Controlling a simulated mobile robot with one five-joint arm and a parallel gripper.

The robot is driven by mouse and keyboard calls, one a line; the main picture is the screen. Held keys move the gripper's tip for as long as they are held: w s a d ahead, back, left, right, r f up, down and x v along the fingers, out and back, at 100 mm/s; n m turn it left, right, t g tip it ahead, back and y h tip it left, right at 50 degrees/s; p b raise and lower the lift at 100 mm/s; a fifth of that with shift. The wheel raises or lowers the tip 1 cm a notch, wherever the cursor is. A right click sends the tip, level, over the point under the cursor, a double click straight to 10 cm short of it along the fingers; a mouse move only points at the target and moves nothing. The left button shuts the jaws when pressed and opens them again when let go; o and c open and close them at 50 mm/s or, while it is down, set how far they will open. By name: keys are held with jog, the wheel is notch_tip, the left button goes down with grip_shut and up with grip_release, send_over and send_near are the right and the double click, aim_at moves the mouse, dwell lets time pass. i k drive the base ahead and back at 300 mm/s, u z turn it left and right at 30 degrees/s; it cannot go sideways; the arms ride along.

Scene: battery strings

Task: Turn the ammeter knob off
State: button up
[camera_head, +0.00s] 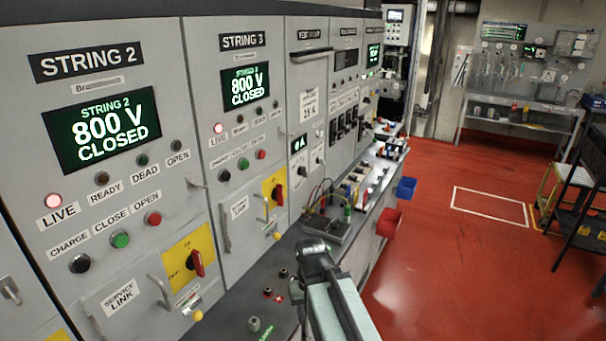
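No part is clearly labelled as the ammeter. A small green display reading about "0 A" (298,144) sits on the test panel beyond STRING 3. A small dark knob (303,172) lies below it; its setting is too small to read. A grey box with coloured leads (333,226) stands on the bench in front; its face is hard to make out. My arm reaches up from the bottom centre, and its dark end with my gripper (313,246) is over the bench, just short of the grey box. The fingers cannot be made out.
STRING 2 (103,127) and STRING 3 (243,84) displays read 800 V CLOSED, with red LIVE lamps. Red rotary switches and handles stick out from the panels. Small parts lie on the bench (238,300). Red (389,222) and blue bins hang at its edge.

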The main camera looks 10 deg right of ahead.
aim_at(302, 170)
jog(key=u, duration=3)
jog(key=k, duration=2.1)
jog(key=z, duration=1.4)
jog(key=i, duration=0.85)
jog(key=u, duration=0.05)
